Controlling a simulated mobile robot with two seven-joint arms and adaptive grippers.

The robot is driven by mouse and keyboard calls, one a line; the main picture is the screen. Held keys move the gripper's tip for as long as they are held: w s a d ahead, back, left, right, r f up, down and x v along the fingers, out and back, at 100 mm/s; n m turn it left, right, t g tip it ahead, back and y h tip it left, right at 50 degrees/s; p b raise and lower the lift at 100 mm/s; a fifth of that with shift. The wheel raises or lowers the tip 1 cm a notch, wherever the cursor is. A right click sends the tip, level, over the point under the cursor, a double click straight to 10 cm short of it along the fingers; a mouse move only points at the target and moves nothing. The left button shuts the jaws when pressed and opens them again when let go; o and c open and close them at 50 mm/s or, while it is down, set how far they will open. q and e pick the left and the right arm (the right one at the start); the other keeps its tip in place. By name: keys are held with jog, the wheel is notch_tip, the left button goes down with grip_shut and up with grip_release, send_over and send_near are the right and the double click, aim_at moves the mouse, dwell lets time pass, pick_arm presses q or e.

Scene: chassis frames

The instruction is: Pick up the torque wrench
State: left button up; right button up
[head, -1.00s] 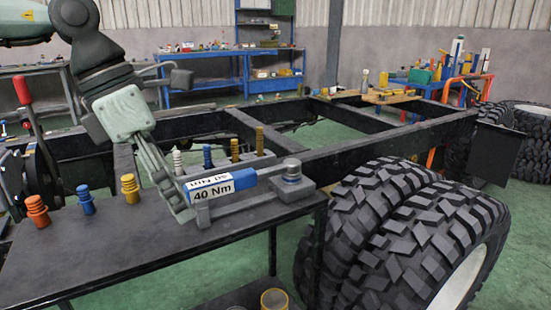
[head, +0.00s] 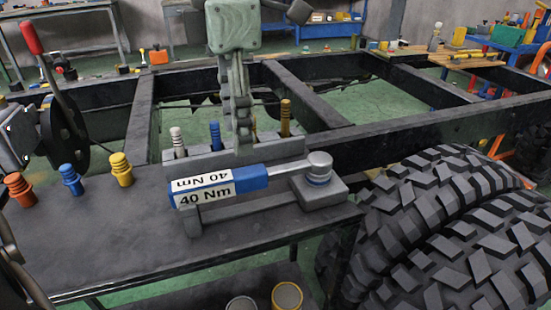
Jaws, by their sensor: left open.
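The torque wrench (head: 252,178) lies level on a stand at the front of the dark table. Its handle, blue with a white "40 Nm" label, points left. Its round metal head rests over a grey block (head: 322,197) at the right. My left gripper (head: 243,152) hangs above with its fingers pointing down. My right gripper is not in view.
Behind the wrench, a grey rack (head: 200,163) holds several coloured sockets. Orange (head: 20,190), blue (head: 71,180) and yellow (head: 122,170) sockets stand on the table's left. A black chassis frame (head: 420,130) lies behind; large tyres (head: 450,230) stand at right. The table's front middle is clear.

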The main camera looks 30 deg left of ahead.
aim_at(245, 171)
pick_arm(q)
jog(key=shift+w+f, duration=0.15)
jog(key=shift+f, duration=0.25)
jog(key=f, duration=0.7)
jog(key=shift+s+d, duration=0.3)
jog(key=shift+d, duration=0.1)
jog(key=shift+r, duration=0.1)
grip_shut()
